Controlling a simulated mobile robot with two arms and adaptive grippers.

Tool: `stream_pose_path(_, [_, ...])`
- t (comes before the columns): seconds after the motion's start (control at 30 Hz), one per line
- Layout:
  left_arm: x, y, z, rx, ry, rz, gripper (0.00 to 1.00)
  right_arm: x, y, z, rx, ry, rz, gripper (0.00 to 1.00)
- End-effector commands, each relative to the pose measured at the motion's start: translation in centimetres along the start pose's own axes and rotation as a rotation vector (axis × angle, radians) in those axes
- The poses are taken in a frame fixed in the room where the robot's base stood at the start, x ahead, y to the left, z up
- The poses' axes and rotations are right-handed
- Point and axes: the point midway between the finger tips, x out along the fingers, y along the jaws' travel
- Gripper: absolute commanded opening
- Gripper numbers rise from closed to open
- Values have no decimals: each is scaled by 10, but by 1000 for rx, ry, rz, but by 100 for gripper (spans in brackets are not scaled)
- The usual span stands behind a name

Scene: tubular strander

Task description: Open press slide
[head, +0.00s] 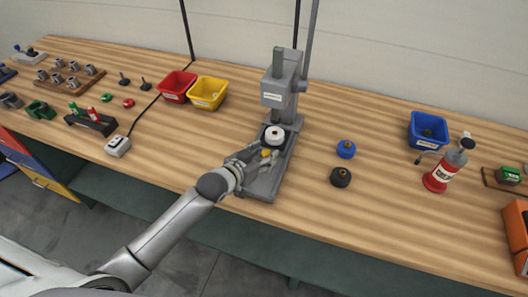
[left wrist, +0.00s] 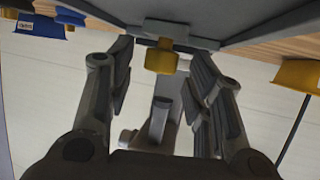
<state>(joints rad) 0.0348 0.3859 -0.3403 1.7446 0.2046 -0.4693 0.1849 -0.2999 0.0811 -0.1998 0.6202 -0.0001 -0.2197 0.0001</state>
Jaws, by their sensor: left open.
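The grey press (head: 285,75) stands upright on the bench in the middle of the head view. Its slide (head: 262,190) extends toward the bench's front edge and carries a black fixture with a white round part (head: 273,134). A yellow knob (head: 266,153) is at the slide's near side; it also shows in the left wrist view (left wrist: 160,58), below a grey plate. My left gripper (head: 258,160) is open, with its fingers on either side of the knob and visible gaps between. The fingers partly hide the slide in the head view. My right gripper is out of view.
A red bin (head: 177,86) and a yellow bin (head: 208,93) stand left of the press. A blue knob (head: 346,149) and a black knob (head: 340,177) lie to its right. Farther right are a blue bin (head: 428,131) and a red bottle (head: 440,178).

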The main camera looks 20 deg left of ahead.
Motion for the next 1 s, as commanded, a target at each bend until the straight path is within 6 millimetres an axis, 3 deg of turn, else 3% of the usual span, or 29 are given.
stream_pose_path(0.43, [9,0,0,0,1,0,47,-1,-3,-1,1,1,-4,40])
stream_pose_path(0.8, [8,0,0,0,0,0,0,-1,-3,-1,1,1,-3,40])
stream_pose_path(1.0, [8,0,0,0,0,0,0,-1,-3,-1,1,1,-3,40])
